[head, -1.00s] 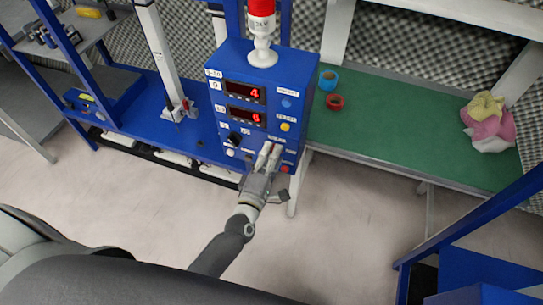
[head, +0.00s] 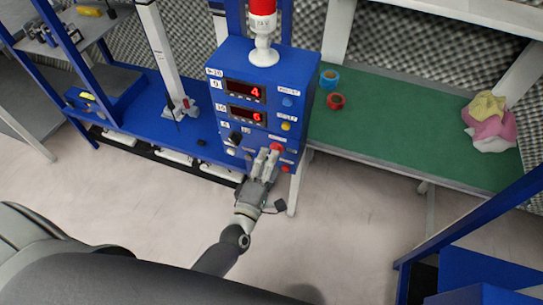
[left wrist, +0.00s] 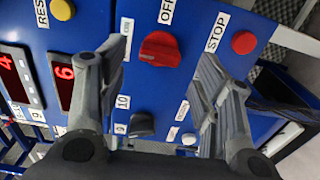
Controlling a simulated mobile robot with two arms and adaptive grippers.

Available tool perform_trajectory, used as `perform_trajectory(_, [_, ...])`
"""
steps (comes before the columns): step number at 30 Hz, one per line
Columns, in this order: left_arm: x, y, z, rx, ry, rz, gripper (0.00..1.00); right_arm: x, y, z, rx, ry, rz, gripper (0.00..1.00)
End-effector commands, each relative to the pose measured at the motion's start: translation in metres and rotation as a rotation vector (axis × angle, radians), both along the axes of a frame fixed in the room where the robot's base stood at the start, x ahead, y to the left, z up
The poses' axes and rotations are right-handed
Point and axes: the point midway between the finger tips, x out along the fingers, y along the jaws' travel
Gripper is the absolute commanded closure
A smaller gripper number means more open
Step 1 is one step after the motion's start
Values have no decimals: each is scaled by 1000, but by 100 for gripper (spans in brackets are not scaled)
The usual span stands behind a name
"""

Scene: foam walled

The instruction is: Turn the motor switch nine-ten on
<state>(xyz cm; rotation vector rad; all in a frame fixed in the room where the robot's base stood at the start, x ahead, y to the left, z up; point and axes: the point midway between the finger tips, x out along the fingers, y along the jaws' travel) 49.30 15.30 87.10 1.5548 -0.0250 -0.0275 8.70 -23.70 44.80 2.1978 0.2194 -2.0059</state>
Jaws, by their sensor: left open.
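The blue control box (head: 232,60) stands on the blue bench. In the left wrist view a red rotary knob (left wrist: 160,48) sits beside an OFF label (left wrist: 167,12); it also shows in the head view (head: 277,147). A black knob (left wrist: 142,124) sits beside labels 9 and 10. The small label nearest the red knob is too blurred to read. My left gripper (head: 268,152) is open in front of the lower panel. In the left wrist view its fingers (left wrist: 160,72) stand on either side of the red knob; contact cannot be told. My right gripper is not in view.
A red-topped beacon (head: 263,25) stands on the box. A green table (head: 400,125) holds blue and red rings and cloths.

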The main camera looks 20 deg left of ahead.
Motion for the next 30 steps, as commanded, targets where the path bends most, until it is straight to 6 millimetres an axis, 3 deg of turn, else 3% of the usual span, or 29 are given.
perform_trajectory(6, [-46, 2, -1, 0, 4, -1, 41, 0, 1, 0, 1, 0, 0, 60])
perform_trajectory(13, [-79, 3, -1, 1, 2, -2, 41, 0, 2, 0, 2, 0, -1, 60])
perform_trajectory(18, [-89, 3, 0, 1, 1, -1, 41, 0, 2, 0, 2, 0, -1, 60])
perform_trajectory(30, [-89, 3, 0, 0, 1, -1, 41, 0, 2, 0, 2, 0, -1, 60])
